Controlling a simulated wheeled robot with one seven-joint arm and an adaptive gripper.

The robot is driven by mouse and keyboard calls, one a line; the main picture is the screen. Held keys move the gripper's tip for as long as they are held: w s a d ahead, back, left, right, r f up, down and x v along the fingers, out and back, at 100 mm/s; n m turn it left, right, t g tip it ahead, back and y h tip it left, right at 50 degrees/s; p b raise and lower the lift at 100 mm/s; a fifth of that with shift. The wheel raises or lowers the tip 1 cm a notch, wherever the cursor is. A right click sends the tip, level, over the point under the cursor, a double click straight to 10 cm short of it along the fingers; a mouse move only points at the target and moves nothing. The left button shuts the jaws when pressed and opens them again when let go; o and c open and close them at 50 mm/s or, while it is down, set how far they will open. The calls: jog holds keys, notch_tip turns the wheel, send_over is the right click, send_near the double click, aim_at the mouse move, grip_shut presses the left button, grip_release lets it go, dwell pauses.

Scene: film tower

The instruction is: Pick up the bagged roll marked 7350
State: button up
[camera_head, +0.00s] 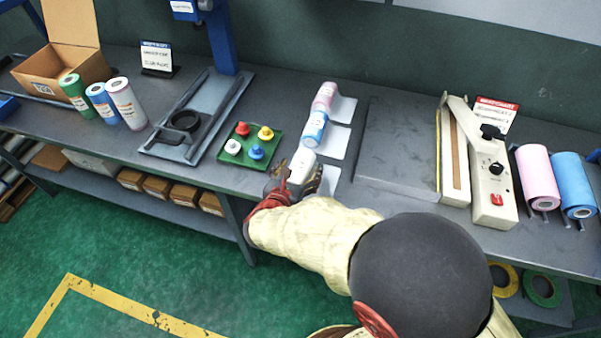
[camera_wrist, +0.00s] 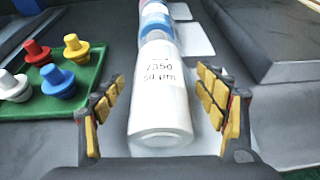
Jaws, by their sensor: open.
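The bagged roll marked 7350 is a white cylinder (camera_wrist: 160,98) lying on its side, with "7350" printed on it in the wrist view. In the head view the white roll (camera_head: 301,165) is the nearest of a row on the table, partly hidden by my gripper. My gripper (camera_wrist: 164,112) is open, with one yellow-padded finger on each side of the roll. A gap shows between the roll and each finger. In the head view my gripper (camera_head: 294,182) is at the near end of the roll.
A blue roll (camera_head: 314,129) and a pink roll (camera_head: 325,97) lie behind the white one. A green tray (camera_head: 232,157) with coloured knobs is at left. A grey plate (camera_head: 399,146) and a sealer (camera_head: 490,175) are at right. An open cardboard box (camera_head: 48,68) stands far left.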

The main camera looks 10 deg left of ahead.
jog(key=shift+c, duration=0.2)
jog(key=c, duration=1.5)
jog(key=shift+r, duration=0.1)
